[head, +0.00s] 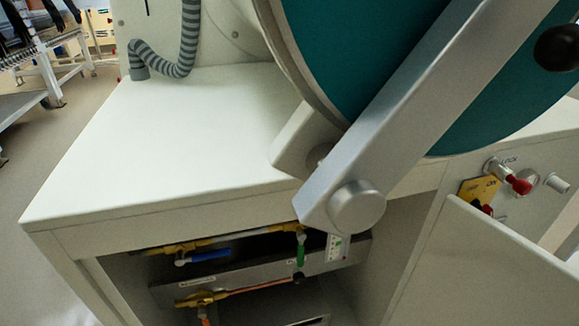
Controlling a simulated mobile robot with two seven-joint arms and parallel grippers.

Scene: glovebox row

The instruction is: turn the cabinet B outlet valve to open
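Neither of my grippers shows in the head view. An open bay under the white cabinet top holds pipework. A blue valve lever (210,256) lies along the upper yellow pipe (190,246). A green valve lever (301,251) hangs down near that pipe's right end. A lower brass valve (201,299) has an orange lever or pipe (255,288) running right from it. A black knob (298,277) sits just above its right end. The labels in the bay are too small to read, so I cannot tell which valve is the cabinet B outlet.
A large teal round door (355,40) with a grey clamp bar (410,110) overhangs the white cabinet top (190,130). At right are a yellow plate (480,189), a red knob (520,185) and a light panel (480,270).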

